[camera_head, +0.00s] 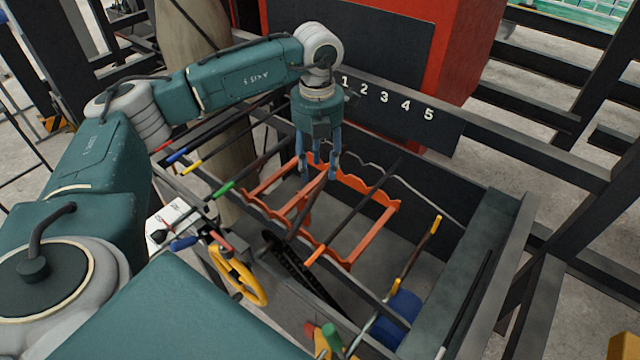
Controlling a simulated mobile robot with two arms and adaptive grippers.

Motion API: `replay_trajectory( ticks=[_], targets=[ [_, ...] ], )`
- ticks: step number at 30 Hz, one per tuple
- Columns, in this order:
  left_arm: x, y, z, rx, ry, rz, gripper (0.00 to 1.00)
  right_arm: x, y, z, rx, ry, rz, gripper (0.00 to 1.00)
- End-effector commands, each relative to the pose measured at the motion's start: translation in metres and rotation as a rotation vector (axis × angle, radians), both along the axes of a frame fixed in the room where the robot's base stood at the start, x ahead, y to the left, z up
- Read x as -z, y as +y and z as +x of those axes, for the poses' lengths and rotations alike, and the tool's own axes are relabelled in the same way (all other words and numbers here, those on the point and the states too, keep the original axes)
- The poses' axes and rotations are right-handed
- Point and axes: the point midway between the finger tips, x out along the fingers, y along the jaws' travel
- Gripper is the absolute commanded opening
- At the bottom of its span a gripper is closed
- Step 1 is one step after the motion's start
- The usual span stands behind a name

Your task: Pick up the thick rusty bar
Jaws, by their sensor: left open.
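My left gripper (321,170) points down over the orange rack (378,222), its blue-grey fingers apart, with nothing clearly held between them. A thinner dark bar with an orange end (312,257) lies across the rack to the right. A bar with a green end (224,187) lies to the left. My right gripper is not in view.
The rack sits in a dark metal bin (490,225). A yellow handwheel (240,275) is in front. A panel numbered 1 to 5 (405,106) stands behind. A blue object (399,312) is at the bin's lower right.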

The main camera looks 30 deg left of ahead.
Motion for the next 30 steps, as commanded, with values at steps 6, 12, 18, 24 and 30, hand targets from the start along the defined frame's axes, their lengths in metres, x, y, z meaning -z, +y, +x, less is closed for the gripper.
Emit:
replay_trajectory(
  ticks=[6,12,18,24,30],
  targets=[
    [0.03,0.0,-0.002,0.0,0.006,0.0,0.43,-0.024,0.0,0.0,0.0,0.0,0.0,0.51],
    [0.048,0.001,-0.001,0.0,0.003,0.0,0.43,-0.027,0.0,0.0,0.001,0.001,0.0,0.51],
    [0.049,0.0,-0.001,0.0,0.002,-0.001,0.43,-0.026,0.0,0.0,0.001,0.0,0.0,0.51],
    [0.048,0.0,-0.001,0.0,0.002,-0.001,0.03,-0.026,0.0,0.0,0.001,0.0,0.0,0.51],
    [0.047,0.0,0.0,0.0,-0.001,-0.002,0.0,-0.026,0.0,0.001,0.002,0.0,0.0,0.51]
  ],
)
